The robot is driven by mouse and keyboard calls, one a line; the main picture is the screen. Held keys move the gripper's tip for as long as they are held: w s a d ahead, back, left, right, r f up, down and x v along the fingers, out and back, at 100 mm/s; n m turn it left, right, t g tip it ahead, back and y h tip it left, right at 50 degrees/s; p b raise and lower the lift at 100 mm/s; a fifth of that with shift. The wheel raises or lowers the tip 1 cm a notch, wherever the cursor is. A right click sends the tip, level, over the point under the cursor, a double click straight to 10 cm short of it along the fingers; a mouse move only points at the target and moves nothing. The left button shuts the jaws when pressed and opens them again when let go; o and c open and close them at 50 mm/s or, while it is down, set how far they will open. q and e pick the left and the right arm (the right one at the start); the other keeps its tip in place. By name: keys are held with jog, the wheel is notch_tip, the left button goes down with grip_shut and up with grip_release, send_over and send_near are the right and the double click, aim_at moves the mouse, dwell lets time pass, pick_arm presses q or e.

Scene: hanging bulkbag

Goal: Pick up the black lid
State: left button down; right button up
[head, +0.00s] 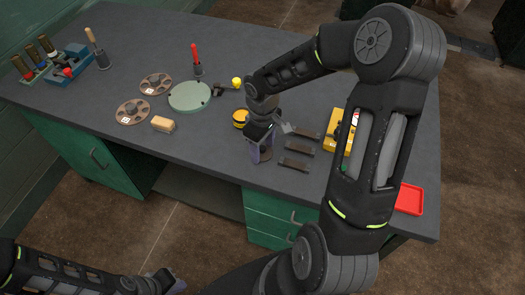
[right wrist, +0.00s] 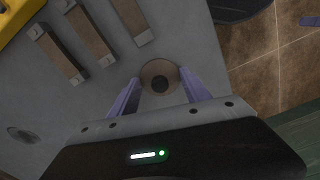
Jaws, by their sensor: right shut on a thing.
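My right gripper (head: 262,150) is low over the front part of the workbench, left of the dark brown bars. In the right wrist view, its purple fingers (right wrist: 160,82) are on either side of a small round piece with a dark centre (right wrist: 159,68), and they are shut on it. I take this piece to be the black lid, though it looks brown-grey here. In the head view the fingers mostly hide it. I cannot tell whether it touches the bench. My left gripper (head: 170,284) is at the bottom edge, off the bench; its finger opening is unclear.
Several dark bars (head: 295,164) lie right of the gripper, near a yellow box (head: 341,128). A yellow tape-like roll (head: 240,118) is close on the left. A red tray (head: 409,198) is at the right end. Round plates (head: 133,111) and a green disc (head: 190,96) lie further left.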

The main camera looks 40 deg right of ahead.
aim_at(262, 147)
jog(key=c, duration=0.4)
jog(key=shift+o, duration=0.2)
notch_tip(262, 147, up, 10)
jog(key=shift+r+b, duration=0.1)
jog(key=shift+b, duration=0.25)
pick_arm(q)
jog(key=shift+f, duration=0.3)
